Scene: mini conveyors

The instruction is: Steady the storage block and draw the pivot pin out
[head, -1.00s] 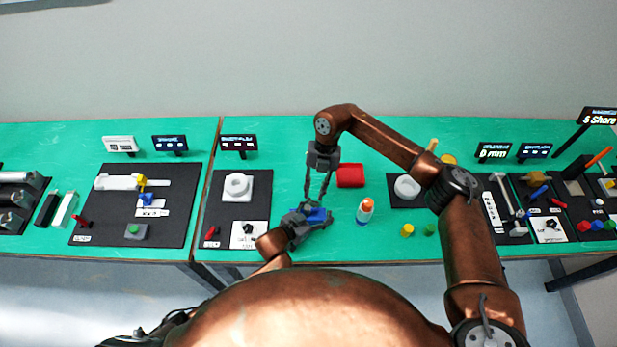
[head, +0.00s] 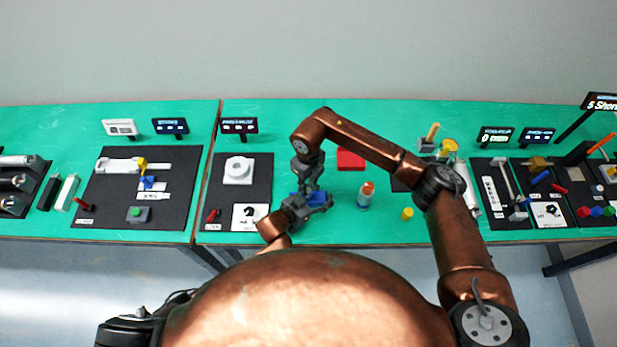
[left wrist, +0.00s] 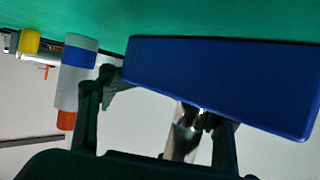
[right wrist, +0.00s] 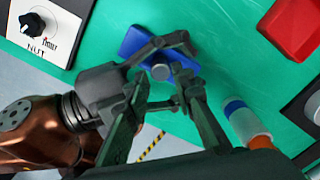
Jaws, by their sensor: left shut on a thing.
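The blue storage block (head: 318,199) lies at the front of the middle table; it also shows large in the left wrist view (left wrist: 225,80). The grey pivot pin (right wrist: 160,72) stands out of the block's top, seen nearly end-on in the right wrist view. My left gripper (head: 300,203) is shut on the block from its left side, its fingers either side of the pin in the right wrist view. My right gripper (right wrist: 165,80) points down from above with fingers apart, one on each side of the pin; contact with the pin cannot be told.
A white bottle with an orange cap (head: 366,195) stands just right of the block. A red box (head: 350,159) is behind it. A dark mat with a white round fixture (head: 238,170) and a dial card (head: 249,217) lies to the left. A yellow cylinder (head: 407,214) stands farther right.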

